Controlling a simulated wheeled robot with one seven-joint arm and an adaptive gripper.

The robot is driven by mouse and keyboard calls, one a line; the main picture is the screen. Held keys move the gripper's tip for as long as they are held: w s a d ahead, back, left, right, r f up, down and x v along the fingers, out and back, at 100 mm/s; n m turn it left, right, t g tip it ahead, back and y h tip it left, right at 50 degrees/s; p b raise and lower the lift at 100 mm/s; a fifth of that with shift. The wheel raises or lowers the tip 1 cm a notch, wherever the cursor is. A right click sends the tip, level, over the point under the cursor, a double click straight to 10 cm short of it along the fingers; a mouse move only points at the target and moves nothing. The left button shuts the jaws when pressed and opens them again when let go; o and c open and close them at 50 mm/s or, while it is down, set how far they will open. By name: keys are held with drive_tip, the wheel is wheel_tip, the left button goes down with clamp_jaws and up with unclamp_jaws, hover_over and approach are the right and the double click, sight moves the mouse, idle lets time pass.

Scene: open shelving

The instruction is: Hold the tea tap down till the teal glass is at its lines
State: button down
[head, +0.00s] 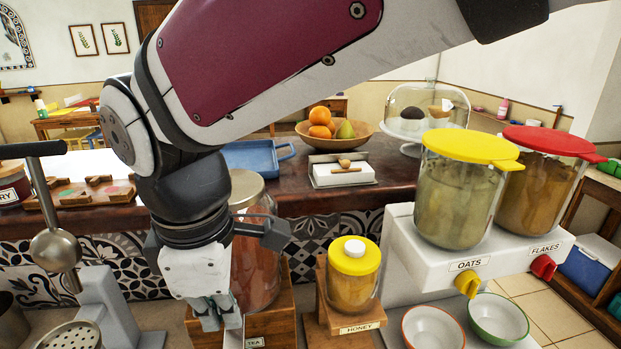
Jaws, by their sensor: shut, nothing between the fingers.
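The tea dispenser (258,265) is a tall clear jar of reddish-brown liquid on a wooden stand. Its small label (255,342) reads TEA near the bottom edge of the picture. My arm and wrist hang in front of the jar's left side. My gripper (219,314) points down, shut and empty, at the front left of the stand. The tea tap is hidden, so I cannot tell whether my fingers touch it. I cannot make out the teal glass or its lines in this view.
A honey jar (352,278) with a yellow lid stands just right on its own wooden stand. Further right are the oats (458,195) and flakes (540,190) dispensers above two bowls. The tiled counter runs behind.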

wheel_tip(320, 180, up, 6)
drive_tip(key=shift+r, duration=0.15)
drive_tip(key=shift+d, duration=0.1)
idle(0.8)
drive_tip(key=w+d+m+t, duration=0.25)
drive_tip(key=d+m, duration=0.75)
drive_tip(key=d, duration=0.7)
drive_tip(key=s+d+f+m, duration=0.1)
drive_tip(key=s+d+m, duration=0.1)
drive_tip(key=d+m, duration=0.3)
drive_tip(key=s+d+f+m+t, duration=0.1)
drive_tip(key=s+d+f+m, duration=0.1)
drive_tip(key=d+m, duration=0.3)
drive_tip(key=d, duration=0.4)
drive_tip(key=shift+s+d+f+m, duration=0.2)
drive_tip(key=shift+m, duration=0.1)
